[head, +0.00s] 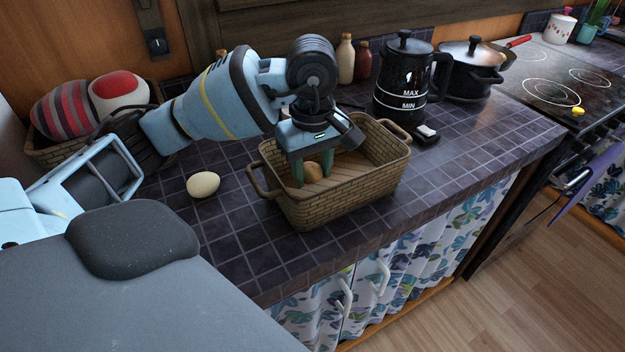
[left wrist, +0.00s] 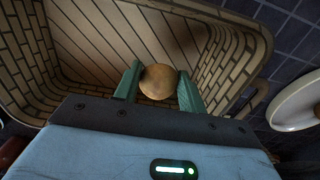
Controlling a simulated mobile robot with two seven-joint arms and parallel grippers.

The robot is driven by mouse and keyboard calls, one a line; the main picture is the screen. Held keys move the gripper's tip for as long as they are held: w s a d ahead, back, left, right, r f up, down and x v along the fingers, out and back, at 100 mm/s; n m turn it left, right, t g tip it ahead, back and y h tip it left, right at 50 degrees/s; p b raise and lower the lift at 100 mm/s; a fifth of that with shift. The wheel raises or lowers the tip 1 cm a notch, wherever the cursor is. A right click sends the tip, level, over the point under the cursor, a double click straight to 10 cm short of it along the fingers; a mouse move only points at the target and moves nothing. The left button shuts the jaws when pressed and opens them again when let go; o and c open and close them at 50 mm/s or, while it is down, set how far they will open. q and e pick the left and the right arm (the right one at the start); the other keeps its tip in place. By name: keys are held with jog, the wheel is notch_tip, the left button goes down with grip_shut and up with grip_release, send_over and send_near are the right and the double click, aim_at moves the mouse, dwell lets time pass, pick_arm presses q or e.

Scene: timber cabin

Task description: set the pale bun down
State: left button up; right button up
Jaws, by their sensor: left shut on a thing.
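My left gripper (head: 314,174) reaches down into a woven basket (head: 345,200) on the tiled counter. Its green fingers are shut on the pale bun (head: 313,170), which is round and looks light brown here. In the left wrist view the bun (left wrist: 158,82) sits between the two fingertips (left wrist: 159,88), over the basket's slatted floor. The basket wall (left wrist: 238,40) stands to the right of it. I cannot tell whether the bun touches the floor. My right gripper is not in view.
A cream, egg-shaped thing (head: 203,184) lies on the counter left of the basket. A black canister (head: 403,80) stands behind the basket, with a dark pot (head: 470,70) beside it. Two small bottles (head: 346,60) stand at the back.

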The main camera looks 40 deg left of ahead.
aim_at(312, 183)
pick_arm(q)
notch_tip(312, 183, down, 3)
jog(key=shift+f, duration=0.15)
jog(key=shift+f, duration=0.1)
jog(key=o, duration=0.9)
jog(key=shift+o, duration=0.2)
